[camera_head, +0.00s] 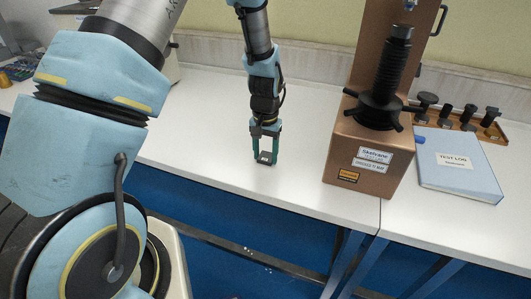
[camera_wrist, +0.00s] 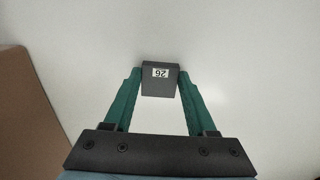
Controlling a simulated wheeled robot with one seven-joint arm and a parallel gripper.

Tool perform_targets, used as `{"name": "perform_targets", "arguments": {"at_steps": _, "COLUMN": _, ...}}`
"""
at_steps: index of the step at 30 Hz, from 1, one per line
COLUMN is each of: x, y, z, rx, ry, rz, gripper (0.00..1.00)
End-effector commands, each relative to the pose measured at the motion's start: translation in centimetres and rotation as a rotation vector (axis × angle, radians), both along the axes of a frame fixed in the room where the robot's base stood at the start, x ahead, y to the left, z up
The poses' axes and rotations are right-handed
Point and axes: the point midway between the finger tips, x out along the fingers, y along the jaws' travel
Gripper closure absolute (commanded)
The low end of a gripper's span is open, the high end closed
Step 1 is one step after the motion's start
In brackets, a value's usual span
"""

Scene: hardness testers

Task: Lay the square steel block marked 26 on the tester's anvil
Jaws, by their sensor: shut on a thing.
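The square steel block (camera_wrist: 160,86), dark grey with a white label reading 26, is between the green fingers of my gripper (camera_wrist: 160,92) in the wrist view. My gripper is shut on it. In the head view the block (camera_head: 265,157) is held at the fingertips of my gripper (camera_head: 266,152), over the white bench left of the tester. I cannot tell whether it touches the bench. The brown tester (camera_head: 362,150) stands to the right, with a black threaded screw and handwheel (camera_head: 376,108). The anvil's top (camera_head: 399,32) is at the screw's upper end, with no block seen on it.
A blue test log (camera_head: 457,165) lies right of the tester. Behind it a wooden tray (camera_head: 470,124) holds several dark anvil-like pieces. The white bench (camera_head: 215,150) is clear around my gripper. The tester's brown side (camera_wrist: 25,120) shows at the wrist view's left.

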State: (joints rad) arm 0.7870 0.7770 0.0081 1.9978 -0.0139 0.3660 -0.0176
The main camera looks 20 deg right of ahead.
Motion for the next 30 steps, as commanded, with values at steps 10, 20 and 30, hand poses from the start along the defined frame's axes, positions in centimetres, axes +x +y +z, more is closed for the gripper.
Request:
{"name": "perform_targets", "arguments": {"at_steps": 10, "x": 0.0, "y": 0.0, "z": -0.1, "rx": 0.0, "ry": 0.0, "rz": 0.0, "gripper": 0.13}}
{"name": "perform_targets", "arguments": {"at_steps": 20, "x": 0.1, "y": -0.1, "z": 0.8, "rx": -0.002, "ry": -0.002, "rz": 0.0, "gripper": 0.13}}
{"name": "perform_targets", "arguments": {"at_steps": 30, "x": 0.1, "y": -0.1, "z": 7.0, "rx": -0.005, "ry": -0.005, "rz": 0.0, "gripper": 0.13}}
